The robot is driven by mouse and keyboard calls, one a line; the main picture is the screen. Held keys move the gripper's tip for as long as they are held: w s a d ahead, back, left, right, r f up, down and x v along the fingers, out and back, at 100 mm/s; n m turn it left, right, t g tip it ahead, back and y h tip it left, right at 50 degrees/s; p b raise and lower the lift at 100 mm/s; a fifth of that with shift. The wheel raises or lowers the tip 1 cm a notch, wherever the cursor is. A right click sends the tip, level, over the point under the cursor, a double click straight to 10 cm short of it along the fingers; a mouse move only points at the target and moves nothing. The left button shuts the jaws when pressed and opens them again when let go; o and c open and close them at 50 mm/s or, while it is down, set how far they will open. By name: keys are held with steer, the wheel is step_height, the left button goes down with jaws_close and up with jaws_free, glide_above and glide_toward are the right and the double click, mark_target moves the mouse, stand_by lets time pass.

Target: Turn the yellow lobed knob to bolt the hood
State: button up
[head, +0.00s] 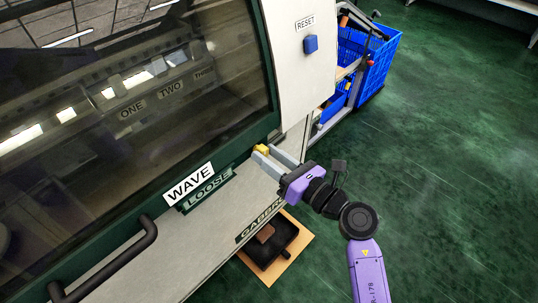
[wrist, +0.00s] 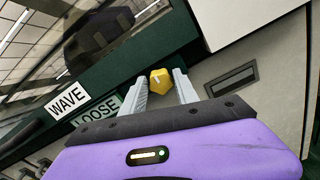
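The yellow lobed knob (head: 262,149) sits on the green lower frame of the hood (head: 150,207), near its right corner. In the wrist view the knob (wrist: 160,81) shows a pale mark on its face and lies between and just beyond the tips of my gripper (wrist: 158,83). My gripper (head: 268,156) is open, with its two grey fingers on either side of the knob. I cannot tell whether either finger touches it. A green "LOOSE" plate (head: 208,188) is under the white "WAVE" label (head: 189,184), left of the knob.
A blue RESET button (head: 311,44) is on the pale panel above right. A black hood handle (head: 105,262) sticks out at lower left. A black tray (head: 268,243) lies low, beneath my gripper. A blue crate (head: 378,60) stands at the back. The green floor at right is clear.

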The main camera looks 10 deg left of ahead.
steer(key=shift+r+m+p, duration=0.15)
steer(key=shift+m+p, duration=0.25)
steer(key=shift+p, duration=0.3)
jaws_close()
steer(key=m+p, duration=0.2)
steer(key=shift+r+p, duration=0.15)
steer(key=shift+p, duration=0.2)
steer(key=m+p, duration=0.4)
steer(key=shift+w+d+m+p, duration=0.1)
steer(key=shift+m+p, duration=0.2)
steer(key=shift+p, duration=0.1)
steer(key=m+p, duration=0.3)
steer(key=m, duration=0.1)
steer(key=shift+f+p, duration=0.2)
steer(key=shift+p, duration=0.15)
steer(key=shift+d+f+m+p, duration=0.15)
steer(key=shift+m+p, duration=0.45)
steer(key=shift+m, duration=0.45)
steer(key=shift+a+f+m+p, duration=0.1)
steer(key=shift+m+p, duration=0.5)
steer(key=shift+m, duration=0.45)
steer(key=shift+w, duration=0.1)
steer(key=o, duration=1.2)
jaws_free()
